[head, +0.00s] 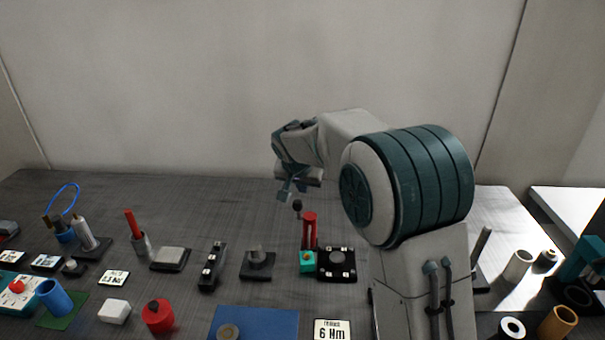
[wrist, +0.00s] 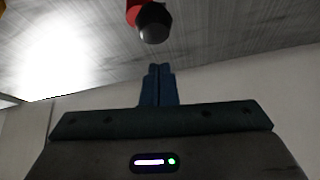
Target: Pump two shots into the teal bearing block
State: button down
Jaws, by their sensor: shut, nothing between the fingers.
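The teal bearing block (head: 307,262) stands on the bench near the middle of the head view. A red upright pump (head: 309,232) with a black knob (head: 297,205) rises just behind or on it; I cannot tell which. My gripper (head: 285,197) is above the bench, close to the knob on its upper left in the head view. In the wrist view, my fingers (wrist: 158,70) are closed together and empty, and the black knob (wrist: 154,24) lies just beyond their tips, apart in the picture. The teal block is not seen in the wrist view.
A black square fixture (head: 337,264) sits right of the block, and a dark block with a post (head: 257,262) to the left. A blue mat (head: 252,322) and a "6 Nm" card (head: 332,330) lie in front. My arm hides part of the bench's right side.

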jog(key=shift+s+a+f, duration=0.1)
jog(key=shift+s+a, duration=0.05)
jog(key=shift+s, duration=0.55)
jog(key=shift+s+a, duration=0.15)
jog(key=shift+s, duration=0.55)
jog(key=shift+f+b, duration=0.2)
jog(key=shift+b, duration=0.35)
jog(key=shift+s+f+b, duration=0.1)
jog(key=shift+b, duration=0.35)
jog(key=shift+s+t, duration=0.15)
jog(key=shift+t, duration=0.15)
jog(key=shift+b, duration=0.4)
